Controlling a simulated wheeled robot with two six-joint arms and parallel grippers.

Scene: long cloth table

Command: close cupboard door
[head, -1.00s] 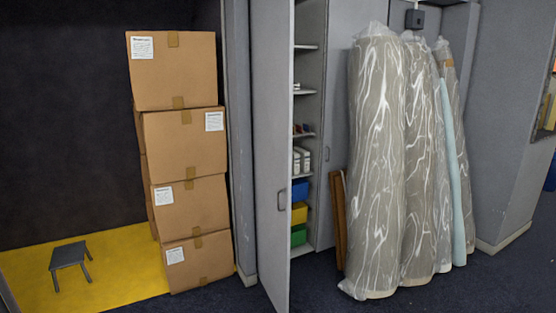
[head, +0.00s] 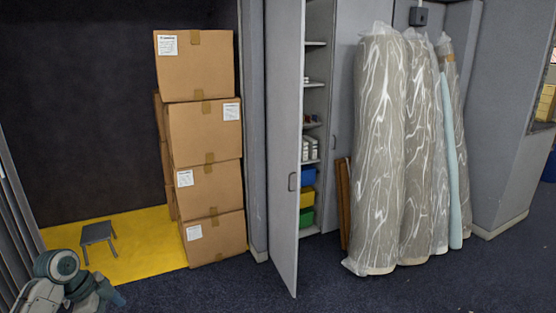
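The grey cupboard door (head: 283,130) stands open in the head view, swung out toward me so that I see it at a steep angle. Its handle (head: 292,182) is near its right edge. Behind that edge, part of the cupboard's shelves (head: 314,84) shows, with white items and blue, yellow and green bins (head: 307,197). The rest of the inside is hidden by the door. My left arm shows at the bottom left, well apart from the door. Its far end is small and dark, and I cannot make out the fingers. My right gripper is not in view.
Stacked cardboard boxes (head: 205,135) stand left of the door, by a small dark stool (head: 98,235) on yellow floor. Wrapped rolls (head: 381,150) and a brown board (head: 343,203) lean right of the opening. The dark blue carpet (head: 215,288) in front is clear.

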